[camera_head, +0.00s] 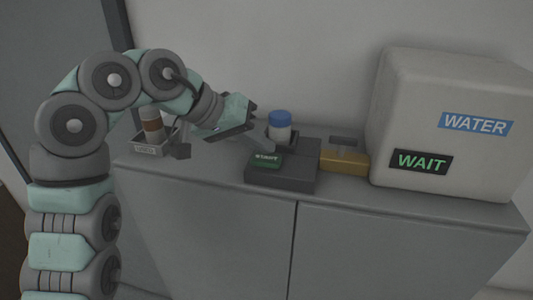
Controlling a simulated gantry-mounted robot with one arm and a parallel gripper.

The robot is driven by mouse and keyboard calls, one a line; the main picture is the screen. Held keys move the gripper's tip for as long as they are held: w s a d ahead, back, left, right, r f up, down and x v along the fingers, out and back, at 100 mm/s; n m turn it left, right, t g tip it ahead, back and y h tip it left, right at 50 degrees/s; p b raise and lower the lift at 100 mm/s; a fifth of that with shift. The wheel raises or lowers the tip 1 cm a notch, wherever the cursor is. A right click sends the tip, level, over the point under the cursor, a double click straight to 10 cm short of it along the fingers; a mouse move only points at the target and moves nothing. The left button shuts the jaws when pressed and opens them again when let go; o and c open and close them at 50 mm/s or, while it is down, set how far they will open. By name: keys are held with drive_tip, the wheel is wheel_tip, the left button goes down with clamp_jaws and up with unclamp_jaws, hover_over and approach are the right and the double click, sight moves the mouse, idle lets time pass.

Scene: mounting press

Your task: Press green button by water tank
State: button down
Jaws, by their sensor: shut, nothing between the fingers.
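A green button (266,160) marked with what looks like "START" sits on the front of a dark grey press unit (295,178) on the cabinet top. The water tank (405,115) is a large off-white box to the right, with a blue "WATER" label (475,124). A black panel (420,161) on the tank reads "WAIT" in green letters. My gripper (268,147) is shut and empty, reaching in from the left.
A yellow box (345,161) sits between the unit and the tank. A metal tray (150,148) and a brown-and-white bottle (152,127) are at the left. The cabinet's front edge (340,200) is clear.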

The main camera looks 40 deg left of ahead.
sight(261, 159)
drive_tip(key=shift+r, duration=0.3)
wheel_tip(261, 159, up, 5)
drive_tip(key=p, duration=0.4)
drive_tip(key=shift+r, duration=0.1)
drive_tip(key=shift+s, duration=0.1)
idle(0.8)
